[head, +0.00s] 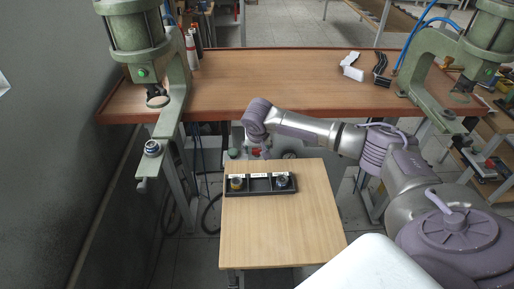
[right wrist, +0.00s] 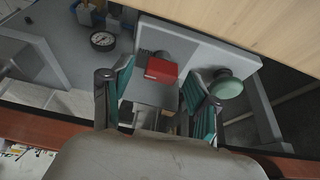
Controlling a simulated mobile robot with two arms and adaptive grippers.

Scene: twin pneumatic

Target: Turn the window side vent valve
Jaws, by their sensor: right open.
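A grey unit with valve parts sits low behind the small table, below the long bench. In the right wrist view it carries a red block (right wrist: 161,70), a round green knob (right wrist: 227,84) and a black-rimmed gauge (right wrist: 103,40). The red part (head: 256,151) also shows small in the head view. I cannot tell which part is the window side vent valve. My right gripper (head: 257,143) points down at this unit. In the right wrist view its teal-padded fingers are open, with the red block seen between them. I cannot tell whether they touch. My left gripper is not in view.
The small wooden table (head: 275,225) bears a black tray (head: 258,193) with labelled compartments. A green press (head: 140,45) stands at left, another (head: 445,60) at right on the long bench (head: 260,85). The bench edge lies close above my right gripper.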

